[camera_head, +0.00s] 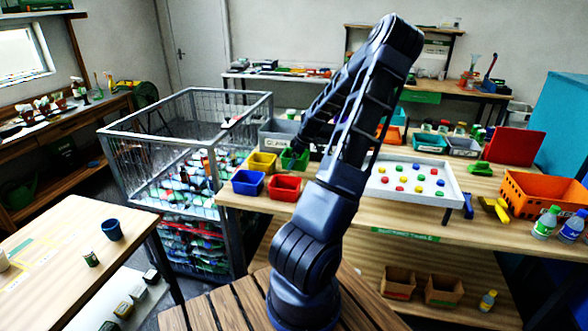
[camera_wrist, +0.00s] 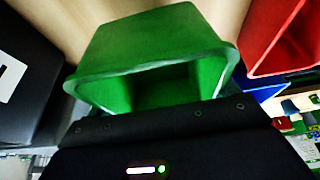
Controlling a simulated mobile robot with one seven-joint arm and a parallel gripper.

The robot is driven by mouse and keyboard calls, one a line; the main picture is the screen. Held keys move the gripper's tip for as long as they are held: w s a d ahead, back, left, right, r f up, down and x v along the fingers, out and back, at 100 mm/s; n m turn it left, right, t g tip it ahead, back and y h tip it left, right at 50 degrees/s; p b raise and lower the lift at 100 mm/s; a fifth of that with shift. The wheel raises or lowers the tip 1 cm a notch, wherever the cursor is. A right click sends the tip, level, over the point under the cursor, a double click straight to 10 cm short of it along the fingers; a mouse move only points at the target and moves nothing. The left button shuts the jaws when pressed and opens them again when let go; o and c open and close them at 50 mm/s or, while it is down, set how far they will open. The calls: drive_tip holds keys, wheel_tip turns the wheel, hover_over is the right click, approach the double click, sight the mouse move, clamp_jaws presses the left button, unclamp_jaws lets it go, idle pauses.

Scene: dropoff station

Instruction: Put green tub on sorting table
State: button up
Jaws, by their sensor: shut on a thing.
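The green tub (camera_head: 294,159) is at the left end of the middle wooden table (camera_head: 345,217), among other small tubs. It fills the upper middle of the wrist view (camera_wrist: 150,45), tilted in the picture, its open mouth facing the camera. My gripper (camera_head: 299,146) is at the tub's rim and shut on it; its dark body shows in the wrist view (camera_wrist: 160,118). The fingertips are hidden. I cannot tell whether the tub touches the tabletop. The middle table has a green label on its front edge, too small to read, so I cannot tell which table is the sorting table.
Yellow (camera_head: 262,163), blue (camera_head: 248,183) and red (camera_head: 283,188) tubs and a grey bin (camera_head: 277,134) crowd the green tub. A white tray (camera_head: 412,172) lies to the right. A wire cage (camera_head: 187,150) stands left. The left table (camera_head: 60,225) has free room around a blue cup (camera_head: 112,230).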

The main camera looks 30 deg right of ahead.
drive_tip(key=shift+f, duration=2.1)
drive_tip(key=shift+f, duration=0.15)
drive_tip(key=o, duration=0.8)
